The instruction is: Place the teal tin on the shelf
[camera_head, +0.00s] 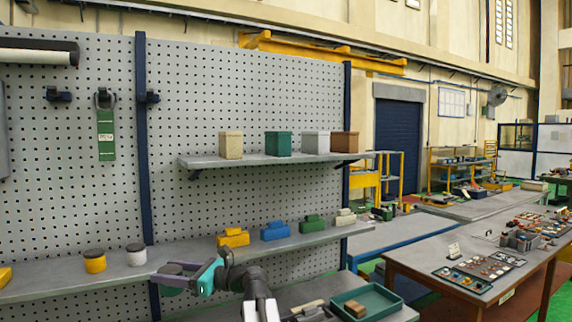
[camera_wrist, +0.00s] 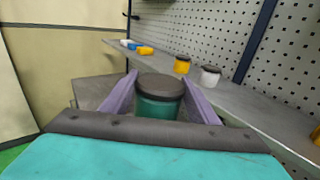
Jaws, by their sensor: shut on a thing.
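The teal tin (camera_wrist: 158,108) has a dark lid and is upright between the two purple fingers of my gripper (camera_wrist: 160,98), which is shut on it. In the head view my gripper (camera_head: 175,278) overlaps the front of the lower grey shelf (camera_head: 205,258); the tin there shows mostly as its dark lid (camera_head: 172,269). The shelf also runs beyond the fingers in the wrist view (camera_wrist: 240,110). A yellow tin (camera_head: 95,261) and a white tin (camera_head: 136,255), both dark-lidded, stand on it to the left of my gripper. I cannot tell the tin's height over the shelf.
Several coloured blocks, including a yellow one (camera_head: 233,237) and a blue one (camera_head: 275,231), sit farther right on the lower shelf. The upper shelf (camera_head: 270,160) holds several boxes. The pegboard (camera_head: 240,100) stands behind. Bare shelf lies between the white tin and yellow block.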

